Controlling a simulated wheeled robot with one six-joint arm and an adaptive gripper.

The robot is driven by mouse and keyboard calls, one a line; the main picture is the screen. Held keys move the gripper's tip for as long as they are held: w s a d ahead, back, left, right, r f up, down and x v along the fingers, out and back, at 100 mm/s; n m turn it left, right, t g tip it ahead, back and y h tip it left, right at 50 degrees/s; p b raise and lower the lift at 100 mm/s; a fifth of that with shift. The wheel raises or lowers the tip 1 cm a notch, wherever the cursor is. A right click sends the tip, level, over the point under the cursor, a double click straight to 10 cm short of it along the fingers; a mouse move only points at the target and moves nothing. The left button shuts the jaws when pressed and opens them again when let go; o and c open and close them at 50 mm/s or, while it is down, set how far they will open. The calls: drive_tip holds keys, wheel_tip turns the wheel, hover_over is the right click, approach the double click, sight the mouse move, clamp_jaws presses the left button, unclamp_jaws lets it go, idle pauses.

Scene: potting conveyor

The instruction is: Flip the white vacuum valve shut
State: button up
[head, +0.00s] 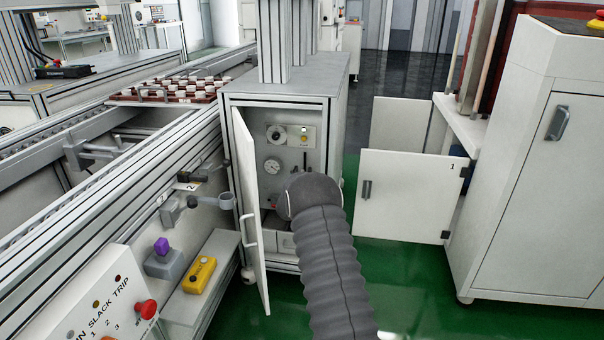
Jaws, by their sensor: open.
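The white vacuum valve cannot be made out for sure in the head view. A white cabinet (284,92) stands at the centre with its door (252,215) swung open to the left. Inside it are a panel with a dark round knob (276,133), a lit yellow-green button (304,136) and a round gauge (272,167). My arm, in a ribbed grey sleeve, reaches up to the cabinet opening and covers its lower right interior. My gripper is hidden behind the arm's dark rounded end.
A conveyor (130,170) runs along the left with a tray of pots (160,96). A control box (105,300) with a red button is at lower left. A second white cabinet (535,190) has an open door (405,200) at right. Green floor between is clear.

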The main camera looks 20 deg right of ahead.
clamp_jaws()
drive_tip(key=shift+a, duration=0.1)
drive_tip(key=w+a+f+n, duration=0.1)
drive_tip(key=a+f+n, duration=0.1)
drive_tip(key=n, duration=0.7)
drive_tip(key=w+a+f+n, duration=0.1)
drive_tip(key=f+n, duration=0.1)
drive_tip(key=n, duration=0.7)
drive_tip(key=shift+w+a+f+b, duration=0.25)
drive_tip(key=shift+w+a+b, duration=0.1)
drive_tip(key=shift+b, duration=0.1)
idle(0.4)
unclamp_jaws()
drive_tip(key=shift+f, duration=0.1)
